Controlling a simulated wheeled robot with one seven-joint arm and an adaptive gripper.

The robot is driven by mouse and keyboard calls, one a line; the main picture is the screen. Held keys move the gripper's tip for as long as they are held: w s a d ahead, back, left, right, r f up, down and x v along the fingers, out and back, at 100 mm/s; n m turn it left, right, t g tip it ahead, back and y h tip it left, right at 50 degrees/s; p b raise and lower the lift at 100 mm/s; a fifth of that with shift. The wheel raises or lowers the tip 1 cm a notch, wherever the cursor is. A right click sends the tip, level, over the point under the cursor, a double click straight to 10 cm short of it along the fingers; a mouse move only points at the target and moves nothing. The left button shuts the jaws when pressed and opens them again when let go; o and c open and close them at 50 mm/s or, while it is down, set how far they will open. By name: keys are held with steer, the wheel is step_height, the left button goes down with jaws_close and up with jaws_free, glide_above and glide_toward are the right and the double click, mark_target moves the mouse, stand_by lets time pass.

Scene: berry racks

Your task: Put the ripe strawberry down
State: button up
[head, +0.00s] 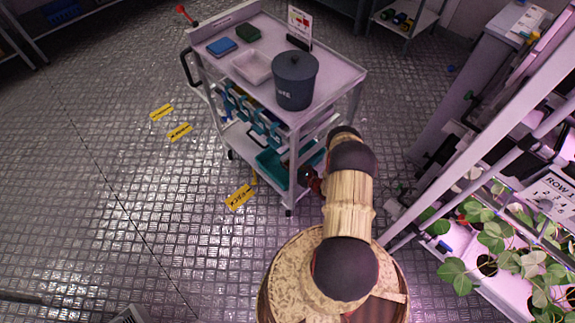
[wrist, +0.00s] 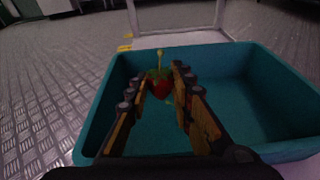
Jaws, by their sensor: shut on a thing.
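The ripe strawberry (wrist: 160,84) shows in the wrist view as a red berry with green leaves and a pale stem pointing up. My gripper (wrist: 163,82) is shut on it, with the berry between the fingertips. Behind and below it is a teal bin (wrist: 250,95), and the berry appears over the bin's inside near its far left part. How high it is above the bin floor I cannot tell. In the head view the teal bin (head: 270,166) is on the cart's lower shelf, and my arm hides part of it. The strawberry is not clearly visible there.
The cart (head: 337,76) carries a dark bucket (head: 296,85), a white tray (head: 252,66) and blue and green blocks on top. Its posts and upper shelf surround the bin. A plant rack (head: 470,130) stands at the right. Open metal floor (head: 100,220) lies at the left.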

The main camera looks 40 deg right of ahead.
steer(key=shift+f, duration=0.35)
steer(key=shift+f, duration=0.2)
steer(key=o, duration=0.6)
steer(key=shift+c, duration=0.2)
steer(key=shift+o, duration=0.6)
steer(key=shift+r, duration=0.3)
steer(key=p+v, duration=0.3)
steer(key=v, duration=0.9)
steer(key=shift+r+p, duration=0.3)
steer(key=shift+p, duration=0.05)
